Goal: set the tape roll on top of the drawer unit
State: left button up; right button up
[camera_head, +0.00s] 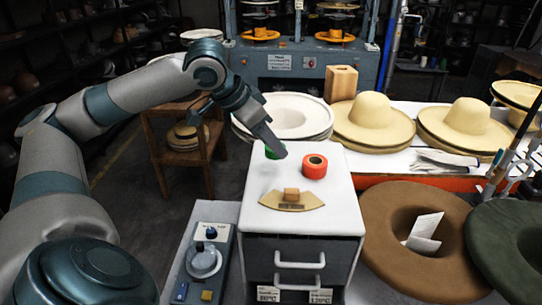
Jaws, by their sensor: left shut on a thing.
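The drawer unit (335,215) stands in the middle, with a white top and dark drawers with white handles. A red-orange tape roll (315,167) with a tan core sits on its top, toward the back. My left gripper (275,150) reaches in from the left over the back left part of the top, just left of the red roll. It is shut on a small green thing (272,154), mostly hidden by the fingers, possibly another roll. I cannot tell whether the green thing touches the top. My right gripper is not in view.
A tan curved piece with a small wooden block (291,195) lies on the front half of the top. A grey device with a knob (205,260) is left of the unit. Brown and green hats (395,230) are close on the right. Pale hats (372,115) stand behind.

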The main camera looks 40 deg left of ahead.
aim_at(266, 151)
pick_arm(q)
notch_tip(266, 151, down, 3)
jog(key=shift+s, duration=0.1)
jog(key=shift+f, duration=0.4)
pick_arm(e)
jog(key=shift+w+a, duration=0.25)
pick_arm(q)
jog(key=shift+f, duration=0.15)
jog(key=o, duration=1)
jog(key=shift+o, duration=0.2)
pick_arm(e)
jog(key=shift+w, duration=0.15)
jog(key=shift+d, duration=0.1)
